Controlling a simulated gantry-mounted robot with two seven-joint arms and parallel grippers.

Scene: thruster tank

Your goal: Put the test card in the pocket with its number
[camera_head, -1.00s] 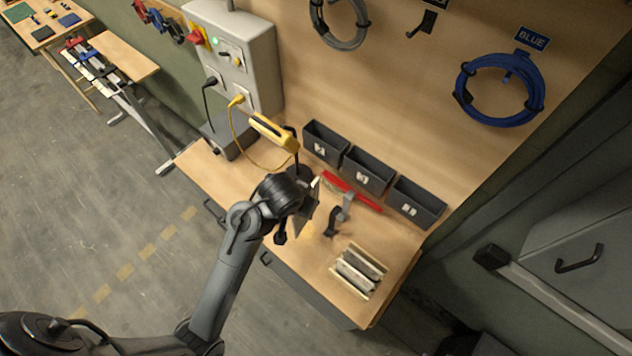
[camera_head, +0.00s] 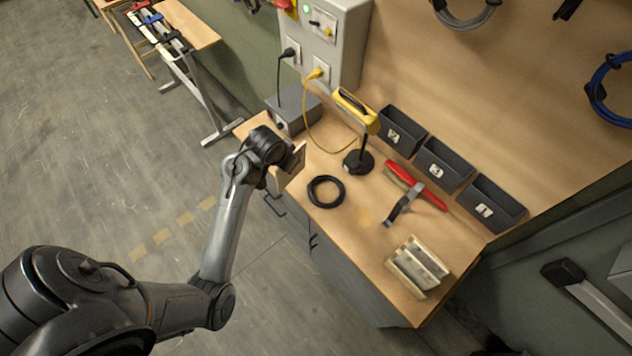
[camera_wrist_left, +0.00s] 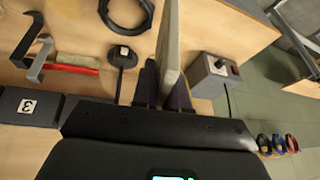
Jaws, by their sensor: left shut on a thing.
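My left gripper (camera_head: 279,163) is shut on the test card (camera_head: 291,167), a thin pale beige plate, near the front left edge of the workbench. In the left wrist view the card (camera_wrist_left: 169,42) stands nearly edge-on between the dark fingers (camera_wrist_left: 165,88), so I cannot read its number. Three dark pockets stand along the back of the bench, clear of the card: pocket 2 (camera_head: 407,147), pocket 3 (camera_head: 453,180) and pocket 1 (camera_head: 507,215). Pocket 3 also shows in the left wrist view (camera_wrist_left: 45,117). My right gripper is out of view.
A slotted wooden rack (camera_head: 418,267) sits front right.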

